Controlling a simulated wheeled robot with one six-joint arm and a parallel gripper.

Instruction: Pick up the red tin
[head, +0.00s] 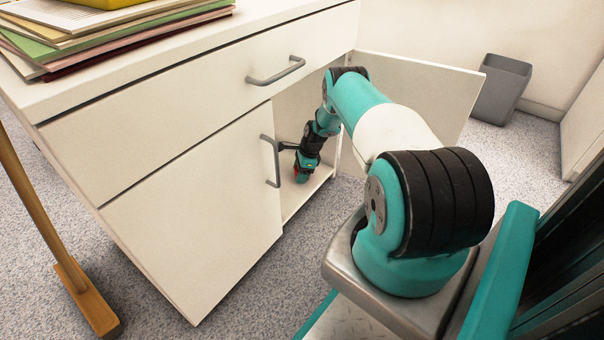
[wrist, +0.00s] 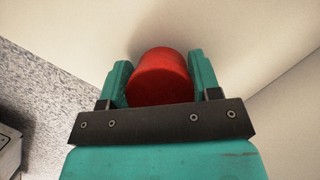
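The red tin (wrist: 162,76) stands between the two fingers of my gripper (wrist: 161,80) in the wrist view. The fingers are apart, one on each side of it, with a narrow gap seeming to show at the left; I cannot tell whether they touch it. In the head view, my gripper (head: 302,174) reaches down inside the open cabinet, near its floor.
The white cabinet (head: 190,205) has its right door (head: 425,85) swung open and its left door shut. Handles (head: 270,160) stick out close to my arm. Folders (head: 100,35) lie on top. A grey bin (head: 502,90) stands at the back right.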

